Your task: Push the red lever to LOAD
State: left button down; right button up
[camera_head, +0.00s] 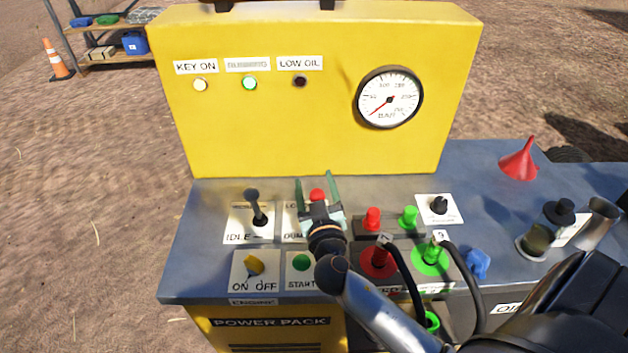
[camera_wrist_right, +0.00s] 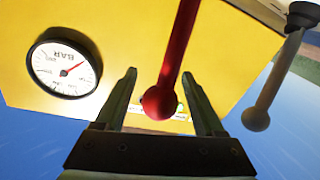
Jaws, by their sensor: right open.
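The red lever's knob (camera_head: 317,194) shows in the head view between the fingers of my right gripper (camera_head: 318,182). The gripper hides its rod and most of the label plate (camera_head: 292,209), where only "LO" and "DUM" can be read. In the right wrist view the red lever (camera_wrist_right: 162,101) lies between the two open fingers of the right gripper (camera_wrist_right: 158,82), with a gap on both sides. I cannot tell any contact. My left gripper is not in view.
The black idle lever (camera_head: 258,207) stands just left of the gripper. The yellow ON/OFF switch (camera_head: 254,265) and green START button (camera_head: 301,262) are in front. Hose couplings (camera_head: 377,260), red and green buttons (camera_head: 409,216) and a red funnel (camera_head: 519,160) are to the right. The yellow panel (camera_head: 300,130) rises behind.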

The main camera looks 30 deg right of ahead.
grip_shut()
dwell(0.5)
dwell(0.9)
